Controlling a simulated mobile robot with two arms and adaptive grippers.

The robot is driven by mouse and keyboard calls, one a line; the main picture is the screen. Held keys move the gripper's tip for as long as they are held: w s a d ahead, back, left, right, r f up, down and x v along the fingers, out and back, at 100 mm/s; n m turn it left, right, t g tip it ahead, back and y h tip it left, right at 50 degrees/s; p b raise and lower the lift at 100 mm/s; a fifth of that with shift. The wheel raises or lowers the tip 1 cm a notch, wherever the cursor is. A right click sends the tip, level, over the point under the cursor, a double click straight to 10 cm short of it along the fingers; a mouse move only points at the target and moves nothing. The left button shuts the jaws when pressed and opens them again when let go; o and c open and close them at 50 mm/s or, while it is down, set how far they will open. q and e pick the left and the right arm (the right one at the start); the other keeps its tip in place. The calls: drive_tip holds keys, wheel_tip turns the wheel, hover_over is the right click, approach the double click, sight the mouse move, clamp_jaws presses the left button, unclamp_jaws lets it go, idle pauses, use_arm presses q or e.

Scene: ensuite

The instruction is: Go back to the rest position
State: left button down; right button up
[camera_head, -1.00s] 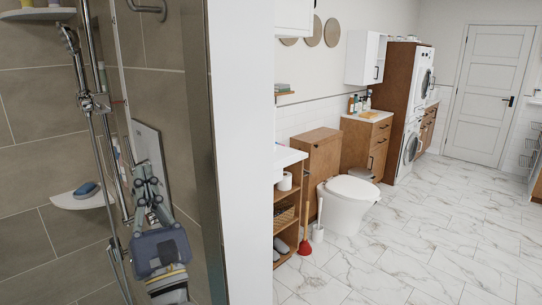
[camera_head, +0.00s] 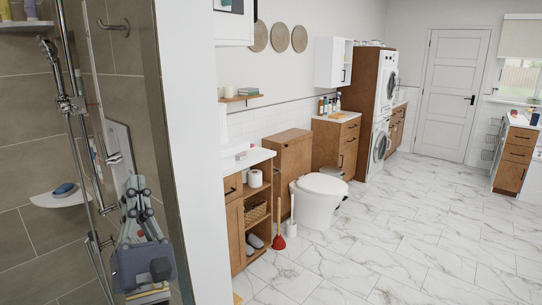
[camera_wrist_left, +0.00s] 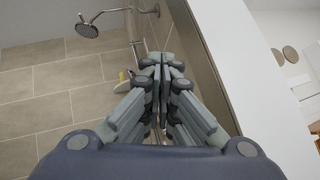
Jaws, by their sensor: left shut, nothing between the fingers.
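My left gripper (camera_head: 137,184) is raised at the lower left of the head view, in front of the shower's tiled wall and next to the end of the white partition wall. Its fingers point up and are shut with nothing between them. In the left wrist view the closed fingers (camera_wrist_left: 164,62) point up toward the shower. My right gripper is not in view.
A shower rail (camera_head: 72,120) and a corner shelf (camera_head: 60,197) are behind the left gripper. The white partition (camera_head: 196,160) stands close on its right. Beyond are a wooden vanity (camera_head: 246,205), a red plunger (camera_head: 279,242) and a toilet (camera_head: 318,200). The marble floor (camera_head: 420,220) at right is open.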

use_arm(q)
drive_tip(key=d+f+m+g+h, duration=0.3)
drive_tip(key=d+f+m+h, duration=0.9)
drive_tip(key=m+h, duration=0.85)
drive_tip(key=s+d+f+m+g+y, duration=0.1)
drive_tip(key=s+f+m+g, duration=0.1)
drive_tip(key=f+m+g, duration=0.45)
drive_tip(key=s+f+m+g+y, duration=0.1)
drive_tip(key=s+f+m, duration=0.15)
drive_tip(key=f, duration=0.65)
drive_tip(key=s+a+f+m+g+y, duration=0.4)
drive_tip(key=s+a+f+g, duration=0.15)
drive_tip(key=s+f, duration=0.45)
drive_tip(key=s+a+f+m+g+y, duration=0.35)
drive_tip(key=s+a+f+g, duration=0.2)
drive_tip(key=s+f, duration=0.45)
wheel_tip(320, 180, down, 25)
drive_tip(key=s, duration=0.2)
drive_tip(key=s+a+f+g, duration=0.2)
drive_tip(key=s+f, duration=1.4)
drive_tip(key=s, duration=0.1)
drive_tip(key=shift+a+f+m, duration=0.35)
drive_tip(key=shift+a+m, duration=0.05)
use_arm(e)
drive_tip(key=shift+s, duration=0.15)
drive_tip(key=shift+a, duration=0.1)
use_arm(q)
drive_tip(key=c, duration=2.4)
unclamp_jaws()
